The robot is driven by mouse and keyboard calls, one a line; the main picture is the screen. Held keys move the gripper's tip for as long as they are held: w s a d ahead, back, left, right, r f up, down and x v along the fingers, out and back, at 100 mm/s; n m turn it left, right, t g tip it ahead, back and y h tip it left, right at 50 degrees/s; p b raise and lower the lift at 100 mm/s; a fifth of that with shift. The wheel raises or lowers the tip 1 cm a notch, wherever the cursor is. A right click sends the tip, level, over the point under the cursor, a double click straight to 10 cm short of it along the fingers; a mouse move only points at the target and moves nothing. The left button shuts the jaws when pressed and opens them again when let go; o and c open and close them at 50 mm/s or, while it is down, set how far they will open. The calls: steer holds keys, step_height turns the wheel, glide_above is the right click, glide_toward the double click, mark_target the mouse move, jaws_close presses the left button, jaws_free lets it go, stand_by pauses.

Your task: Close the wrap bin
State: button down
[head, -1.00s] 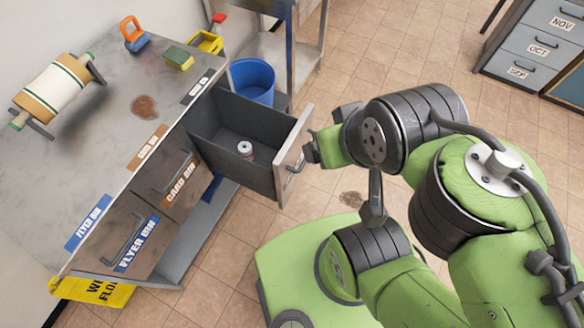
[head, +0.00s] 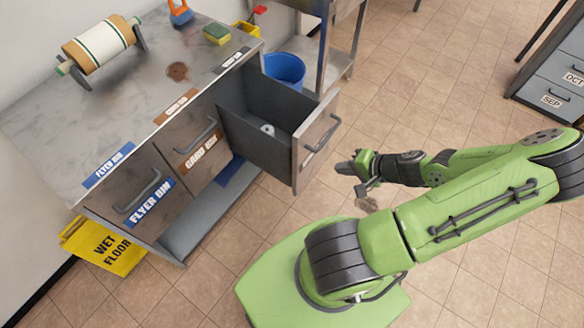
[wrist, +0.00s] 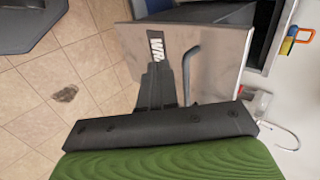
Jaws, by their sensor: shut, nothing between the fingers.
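The wrap bin (head: 254,122) is the open drawer at the right end of the metal counter. It is pulled well out, with a light front panel (head: 312,148) and a grey handle (head: 323,134). A small white roll (head: 267,129) lies inside it. In the wrist view the drawer front (wrist: 208,58) stands beyond my fingers, with part of its label (wrist: 156,46) and its handle (wrist: 190,68) showing. My gripper (head: 350,170) is shut and empty, just to the right of the drawer front. It also shows in the wrist view (wrist: 158,72). I cannot tell whether it touches the front.
The card bin (head: 196,144) and flyer bin (head: 139,194) are shut to the left. A blue bucket (head: 284,70) stands behind the open drawer. A yellow wet-floor sign (head: 100,245) is at the counter's left end.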

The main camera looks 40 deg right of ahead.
steer(key=b, duration=0.3)
glide_toward(300, 160)
steer(key=x, duration=0.5)
steer(key=shift+w+f, duration=0.1)
steer(key=shift+f, duration=0.4)
steer(key=shift+w, duration=0.2)
steer(key=shift+w+a, duration=0.1)
